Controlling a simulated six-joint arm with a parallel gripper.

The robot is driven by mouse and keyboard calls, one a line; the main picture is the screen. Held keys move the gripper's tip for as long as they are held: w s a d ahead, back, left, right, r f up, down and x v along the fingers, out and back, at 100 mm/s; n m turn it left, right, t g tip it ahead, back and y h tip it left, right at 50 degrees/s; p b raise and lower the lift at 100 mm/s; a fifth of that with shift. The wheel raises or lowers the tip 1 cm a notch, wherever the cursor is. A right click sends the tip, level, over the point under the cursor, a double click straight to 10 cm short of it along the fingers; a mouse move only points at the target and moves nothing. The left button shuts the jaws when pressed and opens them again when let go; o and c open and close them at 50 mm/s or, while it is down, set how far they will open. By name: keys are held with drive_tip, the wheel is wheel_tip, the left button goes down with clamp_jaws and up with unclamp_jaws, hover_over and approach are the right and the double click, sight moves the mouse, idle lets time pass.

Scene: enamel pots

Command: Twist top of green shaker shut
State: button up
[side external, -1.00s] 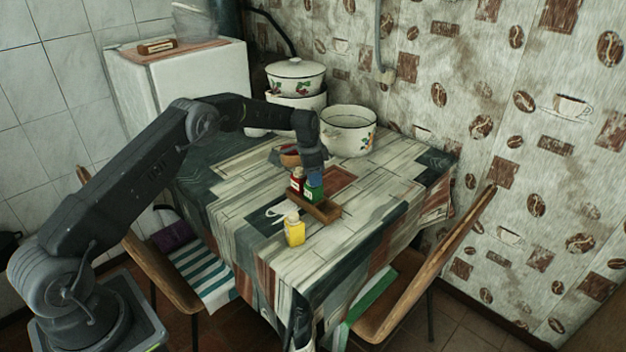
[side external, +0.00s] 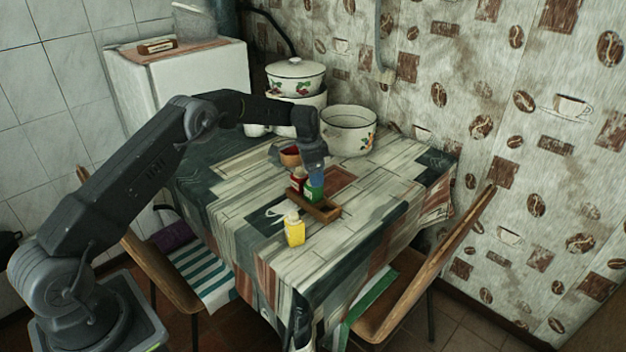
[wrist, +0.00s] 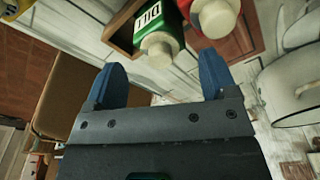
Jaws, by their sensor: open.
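The green shaker (side external: 314,193) stands in a small wooden tray (side external: 325,212) on the table. In the side view my gripper (side external: 316,173) is right above or just behind the green shaker; the exact gap is hard to tell.
A red shaker (side external: 297,181) stands close beside the green one, in the tray. A yellow shaker (side external: 295,232) stands in front, outside it. A white cup (side external: 281,210), a brown bowl (side external: 290,156) and enamel pots (side external: 348,131) are also on the table. The table's front right is clear.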

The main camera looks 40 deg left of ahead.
drive_tip(key=shift+r, duration=2.85)
drive_tip(key=shift+r, duration=0.1)
drive_tip(key=shift+r, duration=0.3)
wheel_tip(320, 180, up, 13)
drive_tip(key=s, duration=0.1)
drive_tip(key=s+d+r+n+t, duration=0.1)
drive_tip(key=s+d+r, duration=0.1)
drive_tip(key=s+r, duration=0.2)
drive_tip(key=s+d+r+n, duration=0.1)
drive_tip(key=s+d+r, duration=0.2)
drive_tip(key=s+r, duration=0.15)
drive_tip(key=s+d+r+n+t, duration=0.15)
drive_tip(key=s+d, duration=0.25)
drive_tip(key=s, duration=0.7)
drive_tip(key=s+d+r+n+t, duration=0.1)
drive_tip(key=s+d+n, duration=0.15)
drive_tip(key=s, duration=0.85)
drive_tip(key=s+d+f, duration=0.2)
drive_tip(key=s+f, duration=0.4)
drive_tip(key=s, duration=0.3)
drive_tip(key=shift+s+d+f+t+y, duration=0.15)
drive_tip(key=shift+s+f+t+y, duration=0.2)
drive_tip(key=shift+t+y, duration=0.1)
